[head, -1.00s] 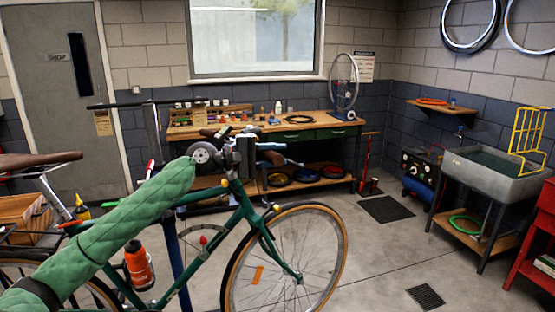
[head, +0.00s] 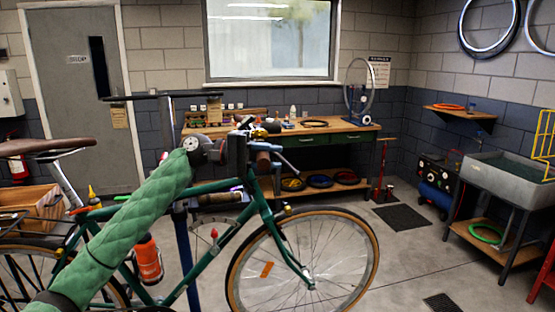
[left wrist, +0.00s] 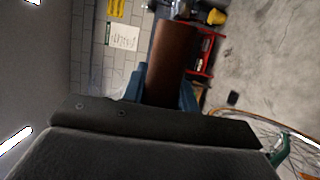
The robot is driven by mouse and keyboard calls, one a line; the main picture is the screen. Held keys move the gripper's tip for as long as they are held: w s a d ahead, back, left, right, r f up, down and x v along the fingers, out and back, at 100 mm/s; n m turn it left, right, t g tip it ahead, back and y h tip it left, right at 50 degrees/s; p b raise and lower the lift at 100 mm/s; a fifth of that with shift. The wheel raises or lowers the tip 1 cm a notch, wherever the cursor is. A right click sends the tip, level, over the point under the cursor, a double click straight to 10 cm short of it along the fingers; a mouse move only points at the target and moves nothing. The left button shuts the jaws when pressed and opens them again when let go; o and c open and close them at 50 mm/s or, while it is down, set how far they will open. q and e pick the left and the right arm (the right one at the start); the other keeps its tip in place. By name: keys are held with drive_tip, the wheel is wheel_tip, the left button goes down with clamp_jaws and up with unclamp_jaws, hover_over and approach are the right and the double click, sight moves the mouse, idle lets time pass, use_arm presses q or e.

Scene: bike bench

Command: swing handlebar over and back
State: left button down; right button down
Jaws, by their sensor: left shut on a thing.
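The green bicycle (head: 228,236) stands side-on, its front wheel (head: 303,262) to the right. Part of its handlebar, a brown grip (head: 263,161), shows at my left gripper (head: 259,152). My left arm, in a green quilted sleeve, comes in from the lower left and hides much of the handlebar and frame. In the left wrist view, the brown grip (left wrist: 172,55) sticks out between the blue fingers of my left gripper (left wrist: 163,95), which is shut on it. My right gripper is out of view.
A workbench (head: 330,129) with small parts and a truing wheel stands behind the bicycle. A wash sink (head: 510,180) is at the right. A brown saddle (head: 40,146) and a wooden crate (head: 30,207) are at the left.

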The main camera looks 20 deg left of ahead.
use_arm(q)
drive_tip(key=shift+s+f, duration=0.1)
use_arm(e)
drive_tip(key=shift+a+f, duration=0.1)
use_arm(q)
drive_tip(key=c, duration=1.1)
unclamp_jaws()
drive_tip(key=shift+a, duration=0.1)
drive_tip(key=shift+a, duration=0.25)
drive_tip(key=b+v, duration=0.2)
drive_tip(key=v, duration=0.5)
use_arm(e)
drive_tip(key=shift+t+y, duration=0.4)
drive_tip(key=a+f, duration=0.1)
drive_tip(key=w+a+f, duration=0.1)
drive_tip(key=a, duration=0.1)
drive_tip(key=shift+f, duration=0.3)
